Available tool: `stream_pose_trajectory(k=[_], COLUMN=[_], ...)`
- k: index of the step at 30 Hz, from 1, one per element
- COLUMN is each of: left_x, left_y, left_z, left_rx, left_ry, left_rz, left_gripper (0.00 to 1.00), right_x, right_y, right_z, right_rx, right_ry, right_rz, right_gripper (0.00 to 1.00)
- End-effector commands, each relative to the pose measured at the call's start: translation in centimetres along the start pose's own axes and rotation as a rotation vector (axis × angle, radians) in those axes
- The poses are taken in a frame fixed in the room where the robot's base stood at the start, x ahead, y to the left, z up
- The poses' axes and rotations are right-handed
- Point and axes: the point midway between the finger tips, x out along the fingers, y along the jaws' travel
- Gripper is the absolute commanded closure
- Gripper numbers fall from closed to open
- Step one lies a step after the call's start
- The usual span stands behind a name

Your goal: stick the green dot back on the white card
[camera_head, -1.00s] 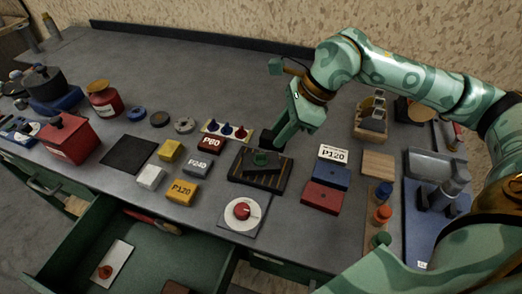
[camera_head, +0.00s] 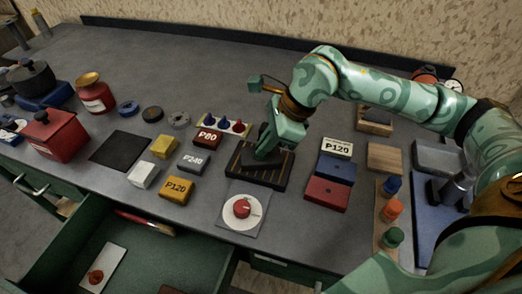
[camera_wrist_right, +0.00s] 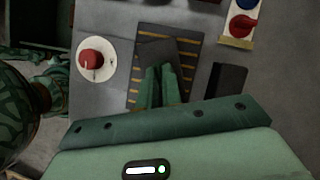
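My right gripper (camera_head: 262,154) reaches down onto a dark block (camera_head: 270,173) on the black, yellow-striped tray (camera_head: 232,178). In the right wrist view its two green fingers (camera_wrist_right: 164,84) are close together over the dark block (camera_wrist_right: 152,50); whether anything is between them is hidden. The green dot is not visible now, and the fingers cover the spot where a small green piece showed earlier. A pale card (camera_head: 215,132) with blue and red pieces lies behind the tray. Another white card (camera_head: 103,262) with a red blob lies in the open drawer. My left gripper is not in view.
A red knob on a white disc (camera_head: 241,208) sits in front of the tray. Labelled blocks, such as the yellow P120 (camera_head: 177,190), lie left; blue (camera_head: 337,169) and red (camera_head: 327,194) blocks lie right. The open drawer (camera_head: 160,258) juts out at the front left.

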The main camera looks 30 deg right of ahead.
Motion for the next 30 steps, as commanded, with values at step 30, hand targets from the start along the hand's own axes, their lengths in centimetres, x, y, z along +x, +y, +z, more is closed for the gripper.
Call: stream_pose_trajectory(k=[30], left_x=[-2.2], left_y=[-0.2], left_z=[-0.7], left_rx=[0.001], left_ry=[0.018], left_rz=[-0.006], left_gripper=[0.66], right_x=[-2.9], right_y=[0.0], right_z=[1.6], right_rx=[0.000], right_ry=[0.000], right_rz=[0.000], right_gripper=[1.00])
